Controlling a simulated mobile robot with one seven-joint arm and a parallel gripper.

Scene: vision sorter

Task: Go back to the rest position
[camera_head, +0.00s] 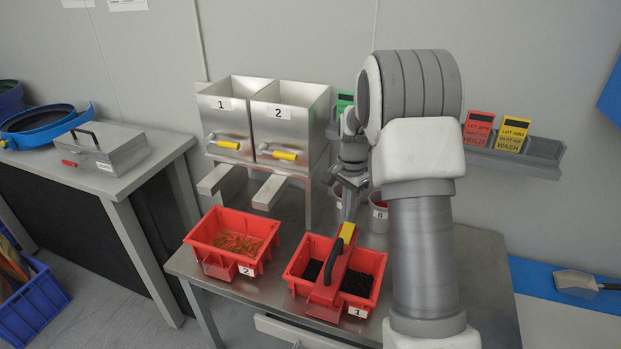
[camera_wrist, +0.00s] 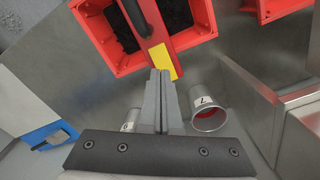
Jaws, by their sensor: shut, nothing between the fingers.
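My gripper (camera_head: 348,218) hangs fingers-down over the steel table, close behind the yellow end of a red tool with a black handle. In the wrist view my gripper (camera_wrist: 160,73) has its two grey fingers pressed together, empty, with tips beside the tool's yellow patch (camera_wrist: 164,62). Whether the tips touch it I cannot tell. The red tool (camera_head: 325,292) lies across the red bin (camera_head: 376,262) labelled 1, which holds black material. My arm is bent and stands at the right of the table.
A red bin (camera_head: 203,227) labelled 2 holds brownish pieces. Two steel hoppers (camera_head: 290,95) with yellow-handled levers stand behind. Metal cups (camera_head: 379,215) stand near my gripper; one cup (camera_wrist: 207,115) is close right of the fingers. A wall shelf (camera_head: 543,150) holds red and yellow cards.

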